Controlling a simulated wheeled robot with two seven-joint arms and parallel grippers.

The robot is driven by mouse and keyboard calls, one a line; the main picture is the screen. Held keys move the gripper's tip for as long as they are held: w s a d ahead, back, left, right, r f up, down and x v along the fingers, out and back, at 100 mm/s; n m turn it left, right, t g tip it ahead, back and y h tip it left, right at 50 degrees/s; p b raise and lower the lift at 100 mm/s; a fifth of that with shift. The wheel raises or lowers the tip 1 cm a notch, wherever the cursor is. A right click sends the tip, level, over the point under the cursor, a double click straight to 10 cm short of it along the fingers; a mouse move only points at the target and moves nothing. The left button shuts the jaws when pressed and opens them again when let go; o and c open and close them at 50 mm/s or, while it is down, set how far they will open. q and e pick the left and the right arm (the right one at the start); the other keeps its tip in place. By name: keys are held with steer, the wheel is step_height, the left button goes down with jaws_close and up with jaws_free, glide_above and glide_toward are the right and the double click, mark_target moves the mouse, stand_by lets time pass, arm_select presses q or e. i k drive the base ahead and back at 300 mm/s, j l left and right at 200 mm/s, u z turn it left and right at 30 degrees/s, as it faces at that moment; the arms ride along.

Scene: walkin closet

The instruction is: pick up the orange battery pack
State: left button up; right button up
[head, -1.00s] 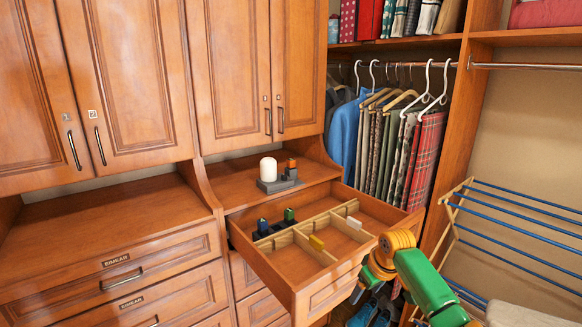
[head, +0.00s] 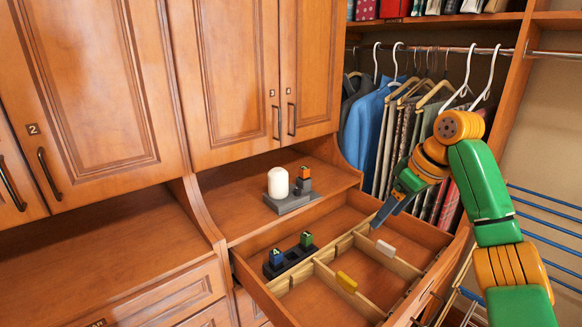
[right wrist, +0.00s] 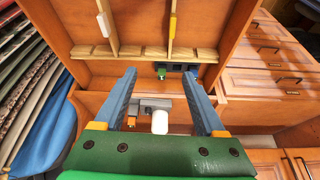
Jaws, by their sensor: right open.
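The orange battery pack (head: 304,173) stands upright with a dark lower part in a grey dock (head: 291,201) on the wooden counter, beside a white rounded cylinder. In the right wrist view the orange pack (right wrist: 131,122) shows small between the fingers, near the left one, well beyond them. My right gripper (head: 382,215) is open and empty, above the far right part of the open drawer, to the right of the dock and apart from it. Its fingertips (right wrist: 159,71) also show in the right wrist view. My left gripper is not in view.
The open drawer (head: 262,297) has wooden dividers, a dark holder (head: 290,260) with a blue and a green pack, a yellow block (head: 347,282) and a white block (head: 386,249). Cabinet doors (head: 237,70) hang above the counter. Clothes (head: 364,130) hang behind the arm.

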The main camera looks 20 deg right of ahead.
mark_target(304, 172)
steer(key=i, duration=1.2)
